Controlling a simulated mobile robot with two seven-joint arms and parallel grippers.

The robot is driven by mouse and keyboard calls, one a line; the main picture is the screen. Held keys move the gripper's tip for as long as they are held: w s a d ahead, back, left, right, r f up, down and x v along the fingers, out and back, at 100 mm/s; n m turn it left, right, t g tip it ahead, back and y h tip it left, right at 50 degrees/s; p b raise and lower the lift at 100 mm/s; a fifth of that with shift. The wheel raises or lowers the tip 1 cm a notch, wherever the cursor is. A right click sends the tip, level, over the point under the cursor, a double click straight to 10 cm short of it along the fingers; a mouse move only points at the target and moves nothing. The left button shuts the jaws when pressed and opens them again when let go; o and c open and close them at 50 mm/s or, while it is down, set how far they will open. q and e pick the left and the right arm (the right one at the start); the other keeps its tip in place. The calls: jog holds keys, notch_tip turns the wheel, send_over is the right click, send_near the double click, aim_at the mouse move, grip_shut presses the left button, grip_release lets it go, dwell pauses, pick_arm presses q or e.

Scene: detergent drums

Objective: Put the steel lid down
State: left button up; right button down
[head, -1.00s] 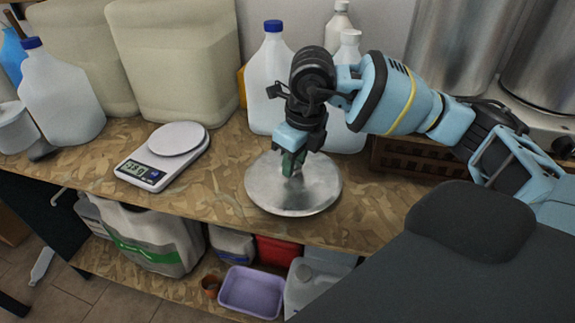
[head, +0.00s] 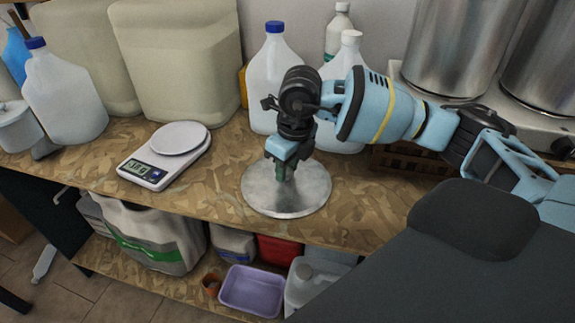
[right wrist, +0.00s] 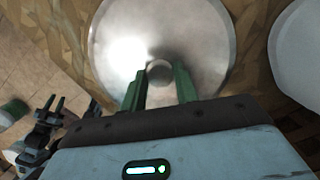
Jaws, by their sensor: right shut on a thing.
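The steel lid (head: 258,193) is a round, shiny disc lying level at the front part of the wooden bench top. I cannot tell whether it touches the bench or hangs just above it. My right gripper (head: 285,177) comes down on it from above, shut on its small central knob. In the right wrist view the lid (right wrist: 195,35) fills the upper middle, and the knob (right wrist: 160,72) shows between the two green fingers of the right gripper (right wrist: 160,82). My left gripper is not seen in the head view.
A kitchen scale (head: 165,153) stands left on the bench (head: 225,170). White jugs (head: 270,80) stand behind the lid, and steel drums (head: 452,45) are at the back right. The bench's front edge is close to the lid. A lower shelf holds a purple tub (head: 252,290).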

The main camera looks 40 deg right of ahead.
aim_at(294, 184)
jog(key=shift+f, duration=0.2)
jog(key=c, duration=1.1)
grip_release()
jog(key=shift+o, duration=0.2)
jog(key=shift+r, duration=0.15)
notch_tip(294, 184, up, 12)
jog(key=s, duration=0.1)
jog(key=shift+s+d, duration=0.25)
jog(key=shift+s, duration=0.15)
